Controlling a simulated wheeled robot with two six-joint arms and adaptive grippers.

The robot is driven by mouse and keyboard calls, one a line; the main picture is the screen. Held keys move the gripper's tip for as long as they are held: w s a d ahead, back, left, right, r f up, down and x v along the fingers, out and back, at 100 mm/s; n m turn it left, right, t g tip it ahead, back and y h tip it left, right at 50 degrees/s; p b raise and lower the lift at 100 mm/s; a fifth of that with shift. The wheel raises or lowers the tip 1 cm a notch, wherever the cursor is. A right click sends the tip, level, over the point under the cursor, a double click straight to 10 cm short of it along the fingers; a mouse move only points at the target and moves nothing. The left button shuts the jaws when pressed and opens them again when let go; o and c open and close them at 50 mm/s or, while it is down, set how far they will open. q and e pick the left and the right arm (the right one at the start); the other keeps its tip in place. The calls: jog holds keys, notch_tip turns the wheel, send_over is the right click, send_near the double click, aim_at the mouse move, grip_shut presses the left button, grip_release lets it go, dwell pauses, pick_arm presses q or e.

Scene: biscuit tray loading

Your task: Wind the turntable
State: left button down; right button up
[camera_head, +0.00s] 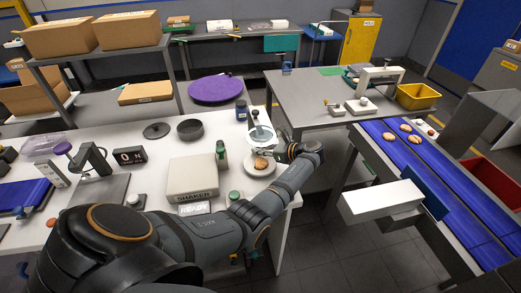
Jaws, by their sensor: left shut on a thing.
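A round white plate (248,170), which looks like the turntable, sits near the right end of the white table with a brown biscuit (261,163) on it. My left gripper (270,151) reaches in at the plate's right rear edge and is shut on a small part there. The fingers hide most of that part, so I cannot tell its shape. A pale upright device with a rounded face (262,134) stands just behind the plate. My right gripper is out of view.
A shaker box (192,176) and a green bottle (221,155) stand left of the plate. A dark round pan (190,129) and a blue jar (241,110) are behind. A purple disc (216,89) lies further back. A blue conveyor (419,172) with biscuits runs at right.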

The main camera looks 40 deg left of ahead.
pick_arm(q)
jog(key=c, duration=1.3)
grip_release()
jog(key=v, duration=1.2)
jog(key=shift+r, duration=0.1)
